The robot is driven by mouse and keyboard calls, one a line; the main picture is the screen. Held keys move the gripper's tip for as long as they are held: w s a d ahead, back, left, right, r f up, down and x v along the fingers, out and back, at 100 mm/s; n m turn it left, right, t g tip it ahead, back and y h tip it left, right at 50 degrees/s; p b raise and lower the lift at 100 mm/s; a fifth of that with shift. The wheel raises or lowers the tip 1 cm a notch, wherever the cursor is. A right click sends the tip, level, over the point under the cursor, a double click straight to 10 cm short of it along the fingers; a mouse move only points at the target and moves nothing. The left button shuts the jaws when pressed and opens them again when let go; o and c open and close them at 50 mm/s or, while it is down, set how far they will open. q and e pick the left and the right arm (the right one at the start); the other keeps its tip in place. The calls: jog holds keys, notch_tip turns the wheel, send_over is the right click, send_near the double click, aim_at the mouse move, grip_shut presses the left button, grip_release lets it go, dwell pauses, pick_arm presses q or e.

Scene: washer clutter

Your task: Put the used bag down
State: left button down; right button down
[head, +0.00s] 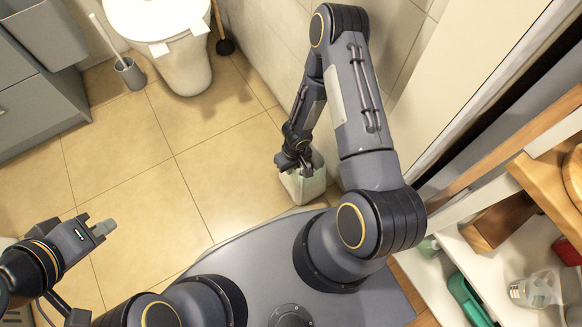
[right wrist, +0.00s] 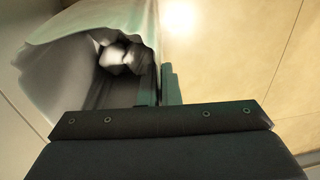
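The used bag (head: 306,186) is pale greenish white and stands low by the wall at the centre of the head view, at or close to the floor. In the right wrist view the bag (right wrist: 75,28) gapes open and shows crumpled white waste inside. My right gripper (head: 294,162) reaches down to the bag's upper edge. Its fingers (right wrist: 160,85) are close together with the bag's edge between them. Whether the bag's bottom touches the floor is hidden. My left gripper (head: 98,229) is empty at the lower left, away from the bag; its finger gap is unclear.
A toilet (head: 165,40) and a toilet brush holder (head: 130,73) stand at the back left, near a grey cabinet (head: 40,105). Shelves with bottles (head: 535,290) and wooden items are on the right. The tiled floor (head: 130,150) between is clear.

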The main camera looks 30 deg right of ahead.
jog(key=shift+f, duration=0.15)
jog(key=c, duration=1.6)
grip_release()
jog(key=shift+c, duration=0.2)
jog(key=shift+r+p, duration=0.4)
jog(key=shift+r, duration=0.05)
notch_tip(320, 180, up, 7)
jog(key=p, duration=0.3)
jog(key=shift+d+p, duration=0.35)
jog(key=shift+p, duration=0.05)
